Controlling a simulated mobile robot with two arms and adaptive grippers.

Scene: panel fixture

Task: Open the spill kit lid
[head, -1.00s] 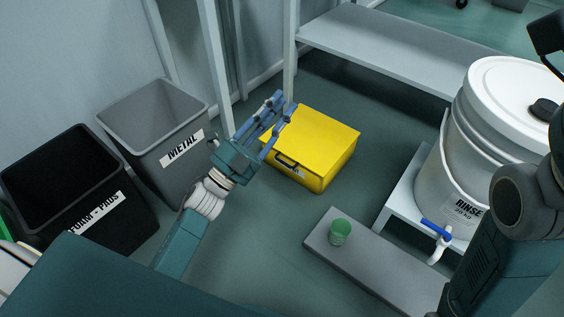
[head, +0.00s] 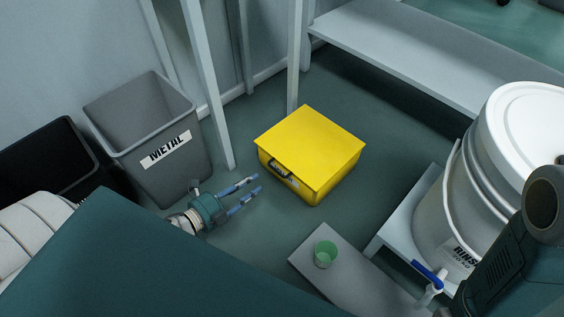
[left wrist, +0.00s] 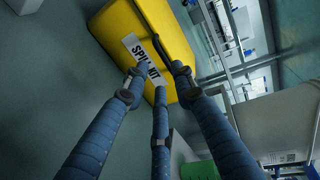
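The spill kit is a yellow box (head: 322,188) on the floor, in the middle of the head view. Its flat yellow lid (head: 310,145) is shut. A dark handle (head: 281,170) is on its front left face, beside a white label. My left gripper (head: 258,184) is open and empty, low in front of that face and apart from it. In the left wrist view the box (left wrist: 165,22) lies beyond my spread fingers (left wrist: 158,80), with its "SPILL KIT" label (left wrist: 143,60) and dark handle partly behind them. My right gripper is not in view.
A grey "METAL" bin (head: 150,125) and a black bin (head: 45,160) stand at left. A rack post (head: 208,90) is behind my gripper. A white "RINSE" bucket (head: 450,205) is at right.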

